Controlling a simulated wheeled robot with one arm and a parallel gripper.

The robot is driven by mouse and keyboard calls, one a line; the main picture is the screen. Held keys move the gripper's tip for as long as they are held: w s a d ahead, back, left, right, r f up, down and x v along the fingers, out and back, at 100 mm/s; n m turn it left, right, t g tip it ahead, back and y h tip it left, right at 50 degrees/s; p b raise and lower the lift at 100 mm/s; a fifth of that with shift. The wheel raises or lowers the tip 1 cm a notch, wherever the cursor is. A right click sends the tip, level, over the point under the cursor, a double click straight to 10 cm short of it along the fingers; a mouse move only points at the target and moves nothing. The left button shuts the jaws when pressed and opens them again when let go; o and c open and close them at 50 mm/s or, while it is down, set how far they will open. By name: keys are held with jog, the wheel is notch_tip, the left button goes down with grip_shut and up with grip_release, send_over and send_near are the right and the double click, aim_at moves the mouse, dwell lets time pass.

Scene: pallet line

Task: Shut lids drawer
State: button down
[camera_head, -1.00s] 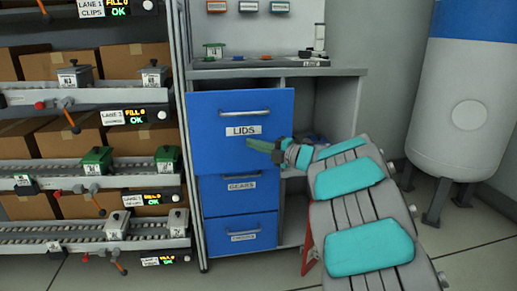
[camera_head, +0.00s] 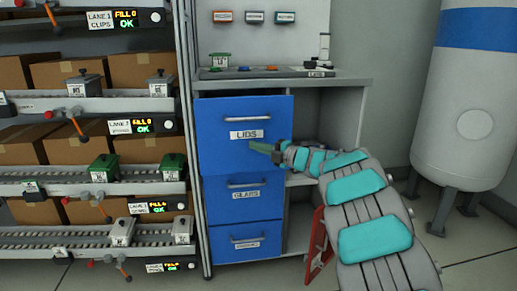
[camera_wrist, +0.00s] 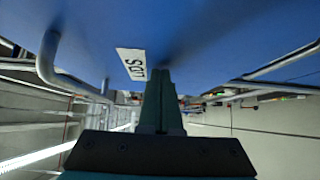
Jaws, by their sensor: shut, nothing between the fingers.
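The lids drawer (camera_head: 222,148) is the top blue drawer of the cabinet, with a bar handle (camera_head: 247,118) and a white LIDS label (camera_head: 247,134). It stands out from the cabinet, and a dark gap shows above its front. My gripper (camera_head: 256,147) is shut and empty, with its green fingertips at the drawer front just below and right of the label. In the wrist view the shut fingers (camera_wrist: 162,90) reach up to the blue front beside the label (camera_wrist: 132,63). I cannot tell whether the tips touch it.
A rack with several boxes and bins (camera_head: 103,167) stands close on the left. A white tank (camera_head: 465,120) stands at the right. A red panel (camera_head: 318,245) is beside my arm.

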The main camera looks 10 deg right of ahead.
jog(key=w+p, duration=0.3)
jog(key=w, duration=0.2)
jog(key=shift+w, duration=0.35)
jog(key=shift+w+r, duration=0.1)
jog(key=shift+w, duration=0.3)
jog(key=shift+d, duration=0.1)
jog(key=shift+w+r, duration=0.1)
jog(key=shift+r, duration=0.05)
